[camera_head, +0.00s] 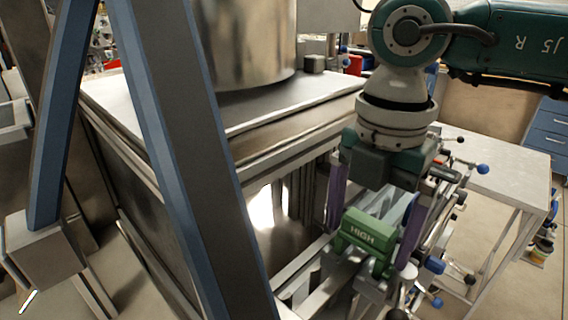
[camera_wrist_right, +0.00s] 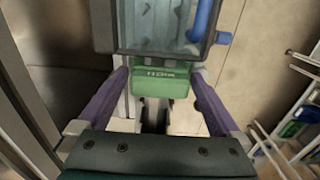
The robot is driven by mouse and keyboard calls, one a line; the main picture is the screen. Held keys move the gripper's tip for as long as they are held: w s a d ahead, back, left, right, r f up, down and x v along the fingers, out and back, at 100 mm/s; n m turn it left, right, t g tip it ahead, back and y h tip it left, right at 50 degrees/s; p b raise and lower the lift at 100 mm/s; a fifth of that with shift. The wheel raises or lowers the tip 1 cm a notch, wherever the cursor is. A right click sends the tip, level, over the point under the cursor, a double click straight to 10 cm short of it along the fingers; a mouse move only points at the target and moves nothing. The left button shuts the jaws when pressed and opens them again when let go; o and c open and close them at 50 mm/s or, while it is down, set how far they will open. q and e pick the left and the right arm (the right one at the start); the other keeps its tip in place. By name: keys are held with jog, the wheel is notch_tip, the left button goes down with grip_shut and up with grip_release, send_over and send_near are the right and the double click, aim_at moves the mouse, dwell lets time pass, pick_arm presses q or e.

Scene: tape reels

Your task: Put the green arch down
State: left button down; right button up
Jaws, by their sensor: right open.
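The green arch (camera_head: 365,232), marked HIGH, is at the lower right of the head view, over a metal rail frame. It also shows in the wrist view (camera_wrist_right: 162,84), with its lettering upside down. My right gripper (camera_head: 369,247) points down with its purple fingers on either side of the arch. In the wrist view the right gripper (camera_wrist_right: 162,76) is open, with the fingertips near the arch's two ends. I cannot tell whether either finger touches it. The arch's underside is hidden, so its contact with the frame is unclear. My left gripper is not in view.
A large metal cylinder (camera_head: 243,40) stands on a steel-topped cabinet (camera_head: 290,110) at the left. Blue posts (camera_head: 185,150) cross the foreground. A light table (camera_head: 500,170) is at the right. Blue-knobbed levers (camera_head: 482,169) stick out near the gripper's right side.

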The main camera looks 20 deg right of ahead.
aim_at(371, 221)
jog(key=shift+r+p, duration=0.45)
jog(key=shift+r, duration=0.3)
notch_tip(371, 221, up, 12)
jog(key=b, duration=0.2)
jog(key=shift+f, duration=0.2)
